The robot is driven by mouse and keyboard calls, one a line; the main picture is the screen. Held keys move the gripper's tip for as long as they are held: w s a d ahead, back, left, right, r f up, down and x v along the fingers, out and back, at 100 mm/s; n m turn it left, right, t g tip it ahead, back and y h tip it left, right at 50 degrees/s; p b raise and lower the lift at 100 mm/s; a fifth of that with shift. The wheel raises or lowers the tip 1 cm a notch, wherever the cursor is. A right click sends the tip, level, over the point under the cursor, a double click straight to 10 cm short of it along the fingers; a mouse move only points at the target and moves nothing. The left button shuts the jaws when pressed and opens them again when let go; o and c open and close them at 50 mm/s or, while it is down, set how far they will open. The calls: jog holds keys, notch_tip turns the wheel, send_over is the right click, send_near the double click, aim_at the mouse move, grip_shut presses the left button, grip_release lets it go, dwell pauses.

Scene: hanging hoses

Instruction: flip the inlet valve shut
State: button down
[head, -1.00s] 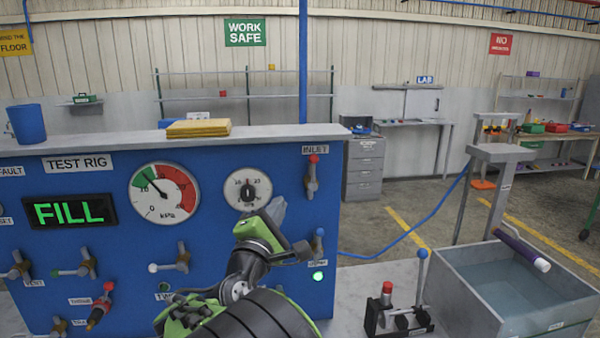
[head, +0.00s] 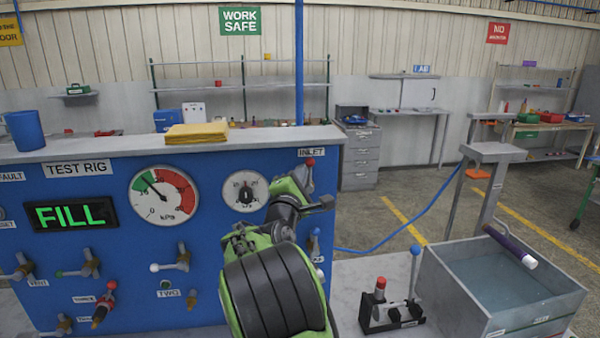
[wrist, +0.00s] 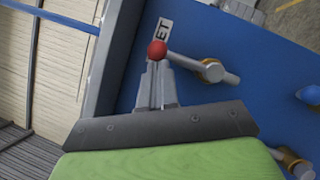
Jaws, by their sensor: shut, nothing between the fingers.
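The inlet valve has a red-balled lever (head: 310,162) under the INLET label (head: 311,152) at the panel's upper right. In the wrist view the red ball (wrist: 157,49) sits at the fingertips, with its lever running to a brass hub (wrist: 212,71). My gripper (head: 303,177) is up at the valve and partly covers its body in the head view. Its fingers show in the wrist view (wrist: 158,73), shut together and empty. The tips overlap the ball's lower edge; I cannot tell whether they touch it.
A blue-balled valve (wrist: 309,95) lies just below the inlet valve. The blue panel (head: 130,240) carries several other valves, a kPa gauge (head: 164,195) and a green FILL display (head: 70,215). A water tank (head: 500,285) and a small lever stand (head: 390,308) are at right.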

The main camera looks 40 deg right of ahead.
jog(key=shift+s+d+r+m+g, duration=0.15)
jog(key=shift+d+m+g, duration=0.15)
jog(key=shift+m, duration=0.5)
jog(key=s+d+f+m+g+y, duration=0.2)
jog(key=d+m+y, duration=0.4)
jog(key=m, duration=0.6)
jog(key=shift+s+d+f+m+y+b, duration=0.3)
jog(key=shift+s+d+f, duration=0.2)
jog(key=shift+s+f, duration=0.15)
dwell(0.4)
dwell(0.4)
